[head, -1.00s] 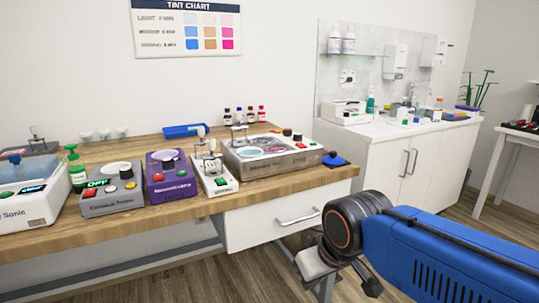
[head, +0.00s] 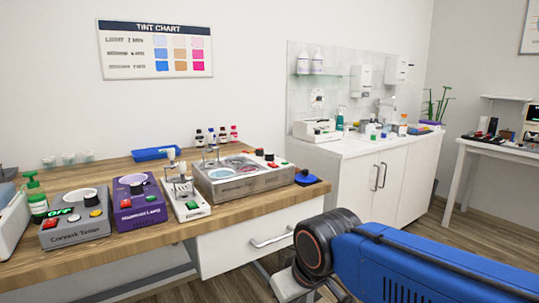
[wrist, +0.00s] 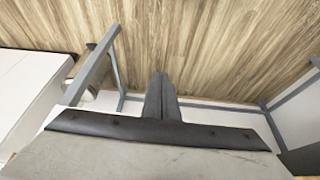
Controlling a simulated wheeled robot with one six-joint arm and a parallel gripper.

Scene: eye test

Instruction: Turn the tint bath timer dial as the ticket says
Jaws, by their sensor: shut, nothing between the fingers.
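The tint bath looks to be the grey box with two round basins (head: 225,185) at the right part of the wooden bench in the head view. A black knob (head: 259,152) stands at its back edge; its pointer and marks are too small to read. A tint chart (head: 155,49) hangs on the wall, with light, medium and a third row of times, blurred. I cannot make out a ticket. My gripper shows in the wrist view (wrist: 160,80), shut and empty, over the floor in front of a bench, apart from the tint bath.
On the bench (head: 120,248) stand a grey tester (head: 75,222), a purple box with a knob (head: 138,205), a white device (head: 188,200), a blue tray (head: 155,153) and small bottles (head: 217,136). A drawer (head: 255,238) is below. A white sink cabinet (head: 355,190) stands to the right.

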